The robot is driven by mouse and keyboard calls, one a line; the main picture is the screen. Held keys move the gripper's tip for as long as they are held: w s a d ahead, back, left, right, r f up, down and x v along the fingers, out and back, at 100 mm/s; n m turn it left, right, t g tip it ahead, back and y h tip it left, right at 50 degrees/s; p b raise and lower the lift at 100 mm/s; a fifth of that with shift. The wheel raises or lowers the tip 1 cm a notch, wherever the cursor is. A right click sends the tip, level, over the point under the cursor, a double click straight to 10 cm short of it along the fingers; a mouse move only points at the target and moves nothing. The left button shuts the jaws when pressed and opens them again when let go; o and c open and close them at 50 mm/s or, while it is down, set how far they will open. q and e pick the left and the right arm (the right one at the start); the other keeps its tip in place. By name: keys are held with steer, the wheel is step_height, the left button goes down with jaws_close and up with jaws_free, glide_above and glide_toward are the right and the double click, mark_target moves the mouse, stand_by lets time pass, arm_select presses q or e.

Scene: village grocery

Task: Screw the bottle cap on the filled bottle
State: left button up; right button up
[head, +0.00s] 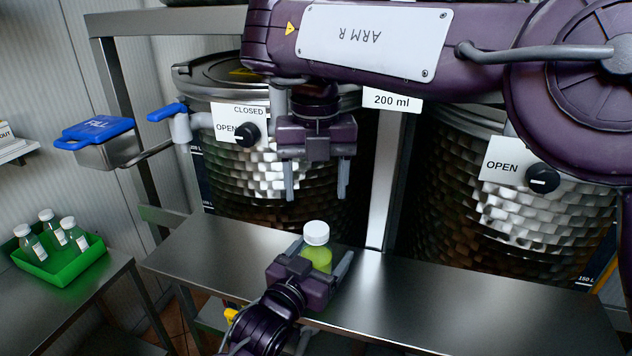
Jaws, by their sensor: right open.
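The filled bottle (318,258) holds yellow-green liquid and stands upright at the steel bench. A white cap (316,232) sits on top of its neck; I cannot tell how tight it is. My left gripper (322,257) comes from the front, with one finger on each side of the bottle's body, and appears shut on it. Its palm hides the bottle's lower front. My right gripper (316,180) hangs above the bottle, pointing down, open and empty. Its fingertips are apart from the cap, a little higher than it.
Two large metal vats (262,175) stand behind the bench (440,300), with valve knobs and OPEN signs. A green tray (65,268) with several white-capped bottles sits on the left table. The bench's right side is clear.

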mark_target(316, 228)
arm_select(q)
steer(key=b+v, duration=0.3)
steer(key=v, duration=0.4)
steer(key=shift+s+a, duration=0.15)
steer(key=shift+s, duration=0.1)
arm_select(e)
step_height(316, 228, down, 3)
steer(key=shift+f, duration=0.1)
arm_select(q)
steer(key=shift+s+a, duration=0.1)
steer(key=shift+s, duration=0.05)
